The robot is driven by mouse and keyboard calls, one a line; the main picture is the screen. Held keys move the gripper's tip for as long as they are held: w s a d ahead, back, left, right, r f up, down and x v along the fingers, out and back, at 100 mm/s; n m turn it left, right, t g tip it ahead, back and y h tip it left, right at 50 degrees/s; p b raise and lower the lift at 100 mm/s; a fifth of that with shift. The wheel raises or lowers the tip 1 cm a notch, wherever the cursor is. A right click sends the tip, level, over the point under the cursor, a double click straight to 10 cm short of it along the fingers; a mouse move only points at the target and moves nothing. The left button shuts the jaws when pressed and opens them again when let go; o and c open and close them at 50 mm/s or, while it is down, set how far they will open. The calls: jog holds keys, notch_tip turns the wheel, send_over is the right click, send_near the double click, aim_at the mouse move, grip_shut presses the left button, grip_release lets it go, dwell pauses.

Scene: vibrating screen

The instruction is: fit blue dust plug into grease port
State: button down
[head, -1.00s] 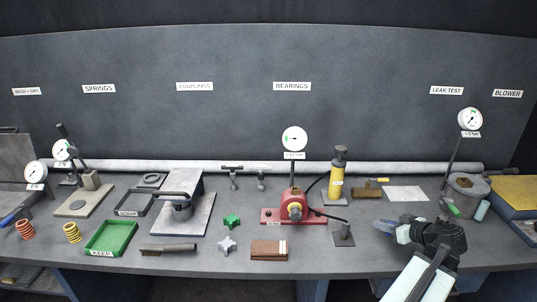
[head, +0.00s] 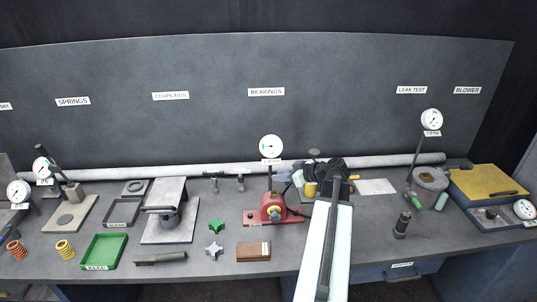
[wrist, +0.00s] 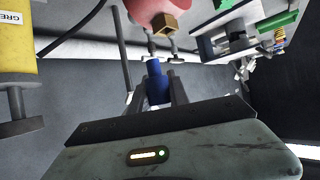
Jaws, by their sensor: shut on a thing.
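My gripper (wrist: 159,88) is shut on the blue dust plug (wrist: 157,82), which stands up between the fingers in the wrist view. In the head view my gripper (head: 322,172) is over the back of the bench, just right of the red bearing housing (head: 268,211); the plug cannot be made out there. In the wrist view the underside of a red body (wrist: 150,8) with a brass hex fitting (wrist: 165,24) shows beyond the plug, apart from it. I cannot tell whether that fitting is the grease port.
A yellow cylinder (wrist: 16,50) with a partly cut-off label is close at left in the wrist view. A dark cylinder (head: 401,225) stands right of my arm. A gauge (head: 271,147) rises behind the red housing. The front right bench is mostly clear.

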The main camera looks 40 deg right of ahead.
jog(key=shift+n+y, duration=0.4)
jog(key=shift+y, duration=0.1)
jog(key=w+a, duration=0.1)
jog(key=w+a+r, duration=0.1)
jog(key=w+a+r+p, duration=0.1)
jog(key=w, duration=0.1)
jog(key=shift+a, duration=0.1)
jog(key=shift+s, duration=0.1)
jog(key=b, duration=0.6)
send_over(268, 195)
notch_tip(268, 195, down, 6)
jog(key=shift+r, duration=0.15)
jog(key=shift+f+b, duration=1.3)
jog(key=shift+f, duration=0.05)
jog(key=c, duration=1.2)
grip_release()
jog(key=shift+o, duration=0.2)
